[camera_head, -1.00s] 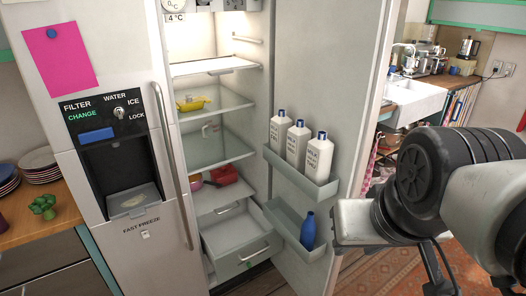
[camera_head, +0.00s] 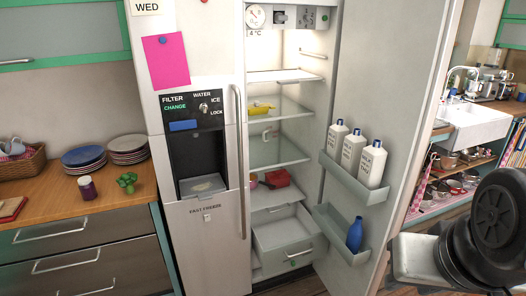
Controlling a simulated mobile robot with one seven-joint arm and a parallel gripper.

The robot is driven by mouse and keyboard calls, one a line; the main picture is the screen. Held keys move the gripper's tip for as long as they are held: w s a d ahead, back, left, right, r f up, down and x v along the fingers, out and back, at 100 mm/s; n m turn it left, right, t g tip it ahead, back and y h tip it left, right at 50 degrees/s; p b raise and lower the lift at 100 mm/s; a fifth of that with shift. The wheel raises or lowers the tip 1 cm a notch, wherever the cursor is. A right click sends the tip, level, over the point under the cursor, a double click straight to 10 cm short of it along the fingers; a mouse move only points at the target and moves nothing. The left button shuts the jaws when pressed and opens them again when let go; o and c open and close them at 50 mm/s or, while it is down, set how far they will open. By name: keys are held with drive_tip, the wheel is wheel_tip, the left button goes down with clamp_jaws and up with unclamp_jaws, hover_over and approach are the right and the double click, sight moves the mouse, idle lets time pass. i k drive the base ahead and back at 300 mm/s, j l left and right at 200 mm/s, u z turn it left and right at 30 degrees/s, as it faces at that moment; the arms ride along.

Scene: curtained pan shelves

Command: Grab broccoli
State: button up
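The broccoli (camera_head: 127,182) is a small green floret standing on the wooden counter (camera_head: 60,215), left of the fridge and near the counter's front edge. Part of my arm, a black round joint with a pale grey block, is at the lower right edge of the head view, in front of the open fridge door. No gripper fingers can be made out, so I cannot see whether they are open. The arm is far to the right of the broccoli, with the fridge between them in the picture.
A dark jar (camera_head: 87,188) stands just left of the broccoli. Stacked plates (camera_head: 128,150) are behind it, and a wicker basket (camera_head: 22,163) is farther left. The fridge door (camera_head: 400,90) stands open, with bottles (camera_head: 352,152) in its rack. Drawers (camera_head: 85,262) lie below the counter.

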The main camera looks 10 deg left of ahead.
sight(126, 181)
drive_tip(key=k+u, duration=0.15)
drive_tip(key=u, duration=1.5)
drive_tip(key=i+j+z, duration=0.35)
drive_tip(key=i, duration=0.5)
drive_tip(key=i+j+z, duration=0.35)
drive_tip(key=i+j, duration=0.4)
drive_tip(key=i+j+z, duration=0.35)
drive_tip(key=i+j, duration=0.45)
